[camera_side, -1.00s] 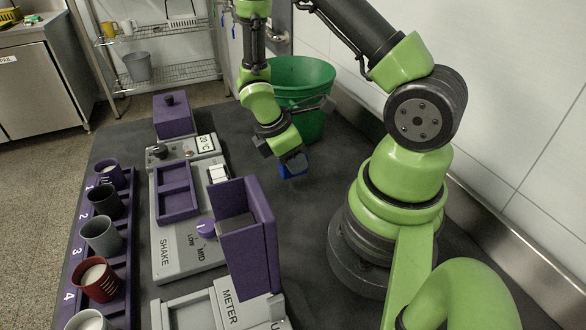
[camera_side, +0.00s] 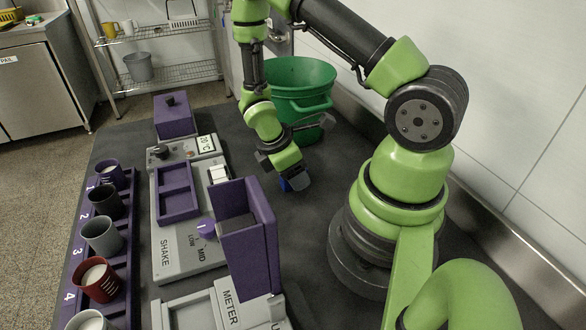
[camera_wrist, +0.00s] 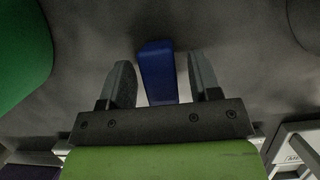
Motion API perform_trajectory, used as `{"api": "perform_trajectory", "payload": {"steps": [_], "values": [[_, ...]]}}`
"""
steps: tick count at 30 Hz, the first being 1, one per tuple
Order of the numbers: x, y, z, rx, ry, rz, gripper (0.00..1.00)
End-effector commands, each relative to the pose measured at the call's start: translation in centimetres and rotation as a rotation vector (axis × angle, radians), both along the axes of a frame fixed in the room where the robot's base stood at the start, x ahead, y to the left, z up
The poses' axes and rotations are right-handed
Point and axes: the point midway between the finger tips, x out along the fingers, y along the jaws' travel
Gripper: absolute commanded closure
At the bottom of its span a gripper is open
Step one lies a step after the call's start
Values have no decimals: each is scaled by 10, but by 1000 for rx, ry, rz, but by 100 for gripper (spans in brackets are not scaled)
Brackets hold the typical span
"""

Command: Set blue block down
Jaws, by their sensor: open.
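The blue block (camera_wrist: 158,72) stands between the two fingers of my gripper (camera_wrist: 161,82) in the wrist view. The fingers are open, with a gap on each side of the block. In the side view the block (camera_side: 285,185) shows as a small blue patch, mostly hidden by my gripper (camera_side: 294,183). It appears to rest on the dark table top (camera_side: 325,185), but its underside is hidden.
A green bin (camera_side: 300,85) stands behind my gripper. To the left are the grey shaker unit (camera_side: 190,265) with a purple tray (camera_side: 177,192), a tall purple holder (camera_side: 250,250), and a rack of several cups (camera_side: 100,235). The table around the block is clear.

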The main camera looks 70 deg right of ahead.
Motion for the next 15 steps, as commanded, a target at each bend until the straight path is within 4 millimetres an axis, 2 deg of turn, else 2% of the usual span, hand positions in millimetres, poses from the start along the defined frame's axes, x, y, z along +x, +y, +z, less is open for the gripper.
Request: {"api": "perform_trajectory", "payload": {"steps": [5, 8, 15], "values": [[2, 1, 7, -3, -3, 1, 43], [6, 4, 19, -6, -6, -1, 43], [19, 18, 64, 0, -10, 0, 43]]}}
